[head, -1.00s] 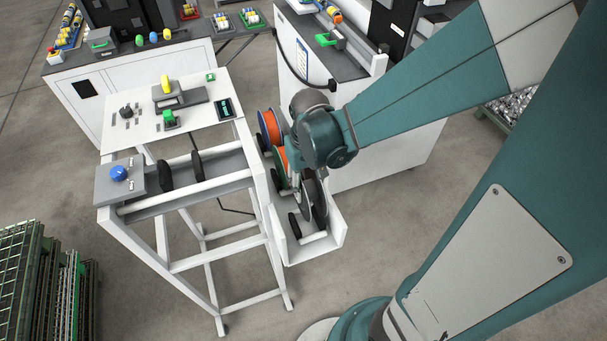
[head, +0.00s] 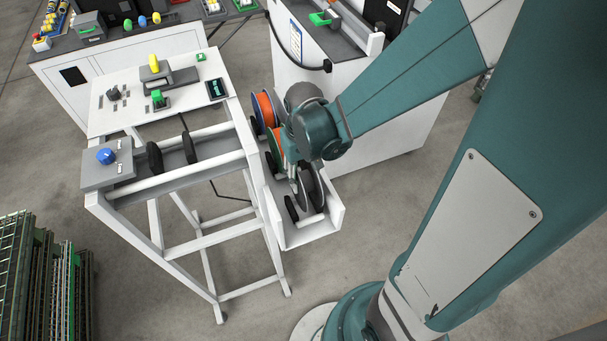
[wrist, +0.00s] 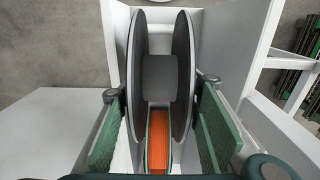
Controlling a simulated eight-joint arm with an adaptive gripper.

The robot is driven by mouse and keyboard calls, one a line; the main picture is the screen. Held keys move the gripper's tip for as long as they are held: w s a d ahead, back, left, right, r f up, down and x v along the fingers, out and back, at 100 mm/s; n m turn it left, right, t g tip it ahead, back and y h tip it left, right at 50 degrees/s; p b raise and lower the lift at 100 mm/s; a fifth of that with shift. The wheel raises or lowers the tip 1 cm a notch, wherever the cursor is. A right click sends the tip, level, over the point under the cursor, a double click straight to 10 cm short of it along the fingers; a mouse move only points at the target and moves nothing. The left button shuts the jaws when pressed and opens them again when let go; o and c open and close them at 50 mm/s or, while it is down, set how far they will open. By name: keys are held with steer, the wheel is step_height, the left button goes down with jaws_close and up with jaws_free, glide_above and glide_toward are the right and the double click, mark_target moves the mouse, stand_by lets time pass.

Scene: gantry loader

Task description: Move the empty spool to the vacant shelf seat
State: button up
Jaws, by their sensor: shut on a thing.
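The empty spool (head: 316,188) has dark flanges and stands upright in the near part of the white trough-like shelf (head: 333,222). In the wrist view its bare grey hub (wrist: 160,76) shows between the two flanges. My gripper (wrist: 162,130) is shut on this spool, with a green pad outside each flange. In the head view my wrist hides part of the spool and the gripper's fingertips. Behind it in the same shelf stand spools with orange winding (head: 264,110). I cannot tell for sure which seat is vacant.
A white frame stand (head: 215,236) is left of the shelf, with two black discs (head: 155,158) on its rail and a blue knob (head: 106,156). A white cabinet (head: 375,138) stands behind. Green wire racks (head: 40,285) are at lower left. Floor in front is clear.

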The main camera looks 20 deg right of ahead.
mark_target(304, 166)
steer(key=shift+f+b, duration=2.85)
steer(key=shift+f, duration=0.8)
steer(key=o, duration=1.3)
steer(key=shift+r, duration=0.2)
steer(key=shift+r, duration=5.8)
steer(key=shift+s+r, duration=0.15)
steer(key=shift+r, duration=0.05)
